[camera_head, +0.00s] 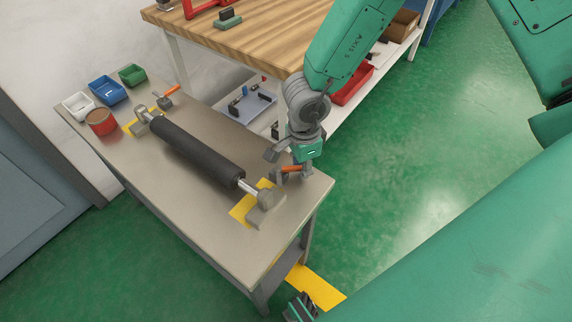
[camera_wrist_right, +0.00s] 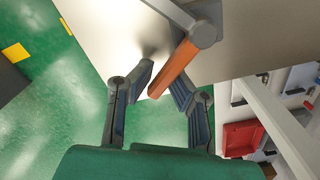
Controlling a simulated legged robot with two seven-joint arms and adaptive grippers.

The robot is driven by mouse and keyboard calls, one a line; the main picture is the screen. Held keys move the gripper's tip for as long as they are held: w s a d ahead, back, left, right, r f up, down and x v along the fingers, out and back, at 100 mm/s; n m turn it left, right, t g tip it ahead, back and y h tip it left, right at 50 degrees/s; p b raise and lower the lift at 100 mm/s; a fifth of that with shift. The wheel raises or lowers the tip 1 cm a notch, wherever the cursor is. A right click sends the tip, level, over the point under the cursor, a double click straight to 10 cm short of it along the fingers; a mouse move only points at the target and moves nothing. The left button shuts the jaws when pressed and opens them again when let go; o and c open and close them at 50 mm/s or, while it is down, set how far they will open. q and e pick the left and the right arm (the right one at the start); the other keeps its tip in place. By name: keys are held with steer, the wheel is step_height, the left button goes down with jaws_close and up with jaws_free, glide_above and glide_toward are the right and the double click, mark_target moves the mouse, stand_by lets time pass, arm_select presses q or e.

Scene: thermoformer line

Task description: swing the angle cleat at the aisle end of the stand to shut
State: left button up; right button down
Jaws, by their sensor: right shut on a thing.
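The stand (camera_head: 215,215) is a grey table bearing a black roller (camera_head: 195,150) on end supports. The angle cleat (camera_head: 290,169) at its near right end has a grey pivot and an orange lever. My right gripper (camera_head: 284,163) reaches down to it and is shut on the orange lever. In the right wrist view the lever (camera_wrist_right: 174,68) lies between the fingers (camera_wrist_right: 160,86), against the right finger, and its grey arm runs up-left from the pivot. A dark gripper part, likely my left gripper (camera_head: 300,308), shows at the bottom edge, mostly cut off.
A similar orange-lever cleat (camera_head: 168,95) is at the stand's far end. Near it are white (camera_head: 78,104), blue (camera_head: 108,90) and green (camera_head: 132,75) bins and a red can (camera_head: 101,123). A wooden bench (camera_head: 245,45) stands behind. The green floor (camera_head: 400,150) at right is open.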

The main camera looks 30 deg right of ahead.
mark_target(297, 189)
steer(key=shift+s+a+m, duration=0.1)
steer(key=shift+s+m, duration=0.35)
steer(key=shift+m, duration=0.35)
steer(key=shift+s+f, duration=0.1)
steer(key=m, duration=0.1)
steer(key=s+a+m+b, duration=0.1)
steer(key=m, duration=0.1)
steer(key=shift+a+m, duration=0.1)
steer(key=shift+m, duration=0.2)
steer(key=shift+a+b, duration=0.1)
steer(key=shift+b, duration=0.2)
steer(key=shift+s+a+m+b, duration=0.15)
steer(key=shift+a+m+b, duration=0.1)
steer(key=shift+m, duration=0.3)
steer(key=shift+s+a+m+b, duration=0.15)
steer(key=shift+m+b, duration=0.05)
steer(key=shift+m, duration=0.35)
steer(key=c, duration=1.4)
jaws_free()
steer(key=shift+c, duration=0.2)
